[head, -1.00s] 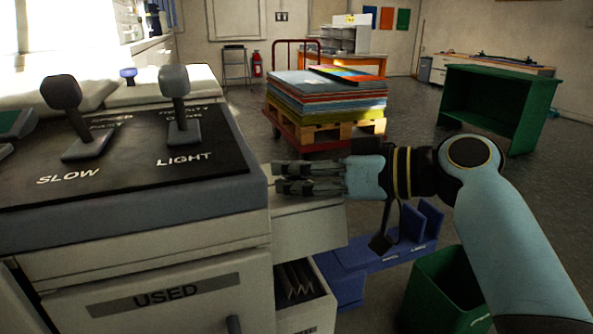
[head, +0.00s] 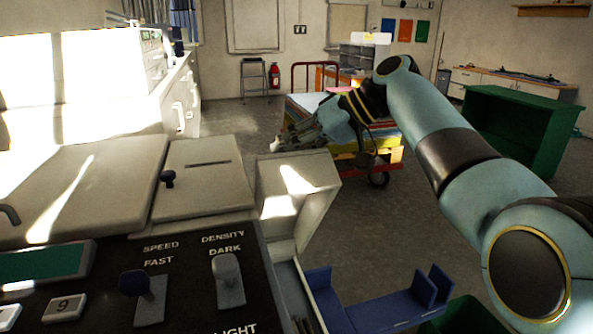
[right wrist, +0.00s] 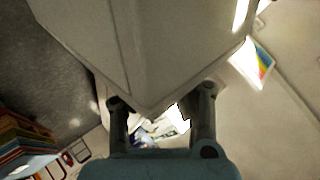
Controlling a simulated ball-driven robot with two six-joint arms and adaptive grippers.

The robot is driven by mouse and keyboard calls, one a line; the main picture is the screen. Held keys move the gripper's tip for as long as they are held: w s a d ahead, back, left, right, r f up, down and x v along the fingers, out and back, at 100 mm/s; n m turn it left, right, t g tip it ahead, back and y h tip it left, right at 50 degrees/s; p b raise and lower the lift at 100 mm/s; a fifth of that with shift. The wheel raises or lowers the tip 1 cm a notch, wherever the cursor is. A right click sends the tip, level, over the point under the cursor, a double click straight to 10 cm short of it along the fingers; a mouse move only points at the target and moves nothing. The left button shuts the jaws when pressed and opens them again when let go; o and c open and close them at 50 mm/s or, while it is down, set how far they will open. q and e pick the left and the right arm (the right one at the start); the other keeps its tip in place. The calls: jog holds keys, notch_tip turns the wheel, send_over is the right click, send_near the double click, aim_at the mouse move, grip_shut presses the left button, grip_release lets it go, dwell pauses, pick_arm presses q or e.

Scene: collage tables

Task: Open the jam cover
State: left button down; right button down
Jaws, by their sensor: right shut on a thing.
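The cream cover (head: 298,182) on the right side of the copying machine stands out beside the dark control panel in the head view, its top catching sunlight. I take it to be the jam cover. My right gripper (head: 282,143) is at its upper far edge, with the fingers pointing left. In the right wrist view a large cream panel (right wrist: 145,50) fills the top, its corner between the fingers of my right gripper (right wrist: 160,103). The gripper is shut on this cover. The exact finger contact is hidden. My left gripper is out of view.
The control panel (head: 185,290) has upright levers. A blue rack (head: 385,305) and a green bin (head: 468,318) stand low at the right. A loaded pallet cart (head: 380,160) is behind my right gripper. A green shelf (head: 515,125) stands farther right, with open floor between.

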jog(key=w, duration=0.1)
jog(key=w+r+b, duration=0.1)
jog(key=w, duration=0.1)
jog(key=w+a+r+b, duration=0.1)
jog(key=w, duration=0.1)
jog(key=shift+w+r, duration=0.1)
jog(key=shift+r, duration=0.05)
jog(key=c, duration=1.5)
grip_release()
jog(key=shift+r, duration=0.1)
jog(key=shift+c, duration=0.2)
jog(key=o, duration=0.4)
jog(key=shift+d, duration=0.3)
jog(key=shift+o, duration=0.4)
jog(key=shift+a+f, duration=0.2)
jog(key=shift+a, duration=0.1)
jog(key=v, duration=1.2)
jog(key=shift+r, duration=0.1)
